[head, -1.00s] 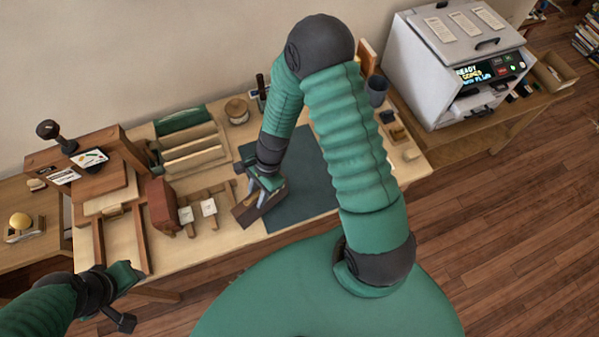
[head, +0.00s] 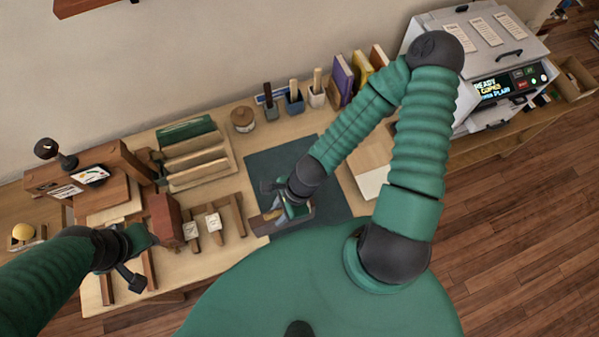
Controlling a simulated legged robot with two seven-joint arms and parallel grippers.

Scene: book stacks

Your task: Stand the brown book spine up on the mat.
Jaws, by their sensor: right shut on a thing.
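The brown book (head: 261,224) is at the front left part of the dark green mat (head: 275,166). Its brown left end shows, and the gripper covers much of the rest. My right gripper (head: 288,212) is shut on the book from above. The book's long side runs roughly left to right. I cannot tell whether its underside touches the mat. My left gripper (head: 146,258) is far left of the mat, over the bench's front left, and appears to hold nothing; its jaw opening is unclear.
A wooden rack with pale tags (head: 213,222) and a reddish-brown block (head: 165,220) stand left of the mat. A slotted tray (head: 195,160) is behind them. Cups (head: 294,103) and upright books (head: 343,80) line the back. The mat's back half is clear.

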